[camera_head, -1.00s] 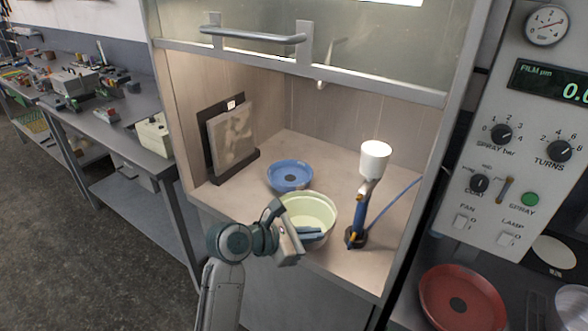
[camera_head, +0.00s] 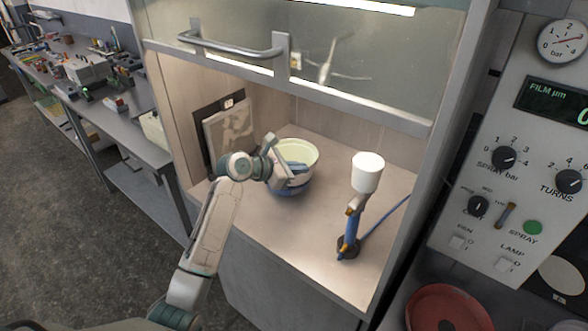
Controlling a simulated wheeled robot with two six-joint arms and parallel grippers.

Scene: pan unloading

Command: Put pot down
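The pot (camera_head: 300,150), a pale round vessel with a cream-green inside, is upright inside the lit booth. My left gripper (camera_head: 291,178) is at its near side, shut on the pot's wall; the fingers hide part of that wall. A blue round dish (camera_head: 291,192) shows directly below the pot, mostly covered by it. I cannot tell whether the pot rests on the dish or hangs just above it. My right gripper is not in view.
A spray gun with a white cup (camera_head: 367,172) stands on the booth floor to the right, with a blue hose. A grey panel (camera_head: 222,140) leans at the left wall. The glass sash (camera_head: 330,60) hangs above. The front booth floor (camera_head: 285,235) is clear.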

